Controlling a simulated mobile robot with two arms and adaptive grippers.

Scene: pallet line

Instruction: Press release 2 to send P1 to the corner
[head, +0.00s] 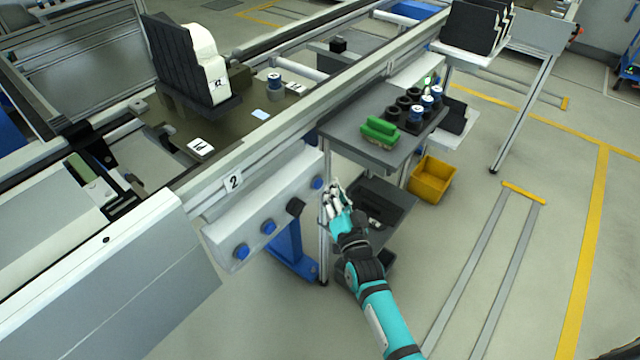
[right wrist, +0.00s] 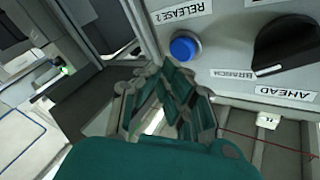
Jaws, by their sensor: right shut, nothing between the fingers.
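A white control panel (head: 225,243) under the conveyor rail carries several blue buttons and a black knob (head: 295,206). The blue button (head: 317,183) at its right end is closest to my right gripper (head: 335,192). A dark pallet (head: 172,138) with a card that looks like P1 stands on the conveyor, carrying black and cream parts. My left gripper is out of view.
A grey cart (head: 345,128) with a green block and black and blue cylinders stands right of the panel. A yellow bin (head: 432,180) sits beside it. A plate marked 2 (head: 234,182) is on the rail.

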